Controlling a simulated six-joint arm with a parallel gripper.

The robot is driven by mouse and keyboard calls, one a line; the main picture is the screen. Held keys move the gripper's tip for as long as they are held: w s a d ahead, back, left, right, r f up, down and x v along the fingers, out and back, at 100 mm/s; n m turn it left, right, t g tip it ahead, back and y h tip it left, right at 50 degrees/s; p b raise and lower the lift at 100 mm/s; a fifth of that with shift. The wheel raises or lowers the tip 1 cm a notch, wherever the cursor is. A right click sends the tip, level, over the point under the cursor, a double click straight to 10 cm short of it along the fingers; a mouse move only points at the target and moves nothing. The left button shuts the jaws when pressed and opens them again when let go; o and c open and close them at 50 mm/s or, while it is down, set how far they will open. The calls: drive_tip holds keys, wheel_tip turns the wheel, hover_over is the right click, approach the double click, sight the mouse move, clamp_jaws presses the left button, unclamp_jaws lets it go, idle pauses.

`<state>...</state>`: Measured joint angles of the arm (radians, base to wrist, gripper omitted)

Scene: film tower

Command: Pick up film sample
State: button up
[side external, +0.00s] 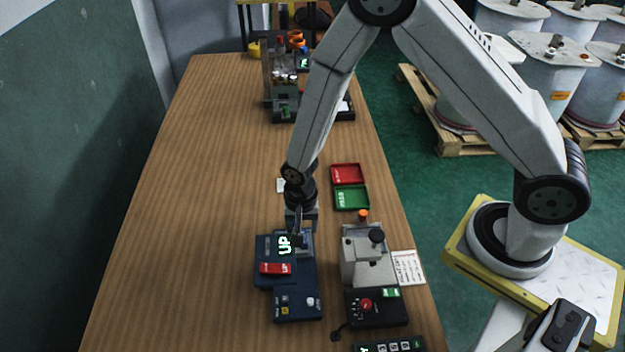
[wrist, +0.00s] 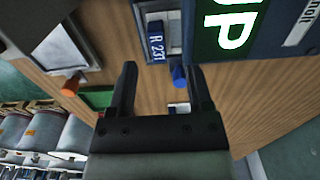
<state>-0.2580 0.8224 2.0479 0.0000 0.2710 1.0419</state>
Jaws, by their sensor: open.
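The film sample seems to be the small blue piece marked "R 231" (wrist: 156,44), sitting in a grey-framed recess of the blue device in the wrist view. The blue device (side external: 298,303) has a lit "UP" display and stands on the table below my gripper. My gripper (side external: 300,228) points down over its back edge. In the wrist view my gripper (wrist: 160,76) is open, with nothing held between its fingers. The labelled piece lies beyond the fingertips, and a blue knob (wrist: 179,76) shows beside the right finger. In the side view I cannot make out the sample.
A grey machine (side external: 366,262) with an orange knob stands right of the blue device. A red tray (side external: 347,174) and a green tray (side external: 351,198) lie behind it. More equipment (side external: 283,90) stands at the far end. The table's left side is clear.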

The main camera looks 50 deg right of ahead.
drive_tip(key=shift+d+f, duration=0.15)
drive_tip(key=shift+f, duration=2.1)
clamp_jaws()
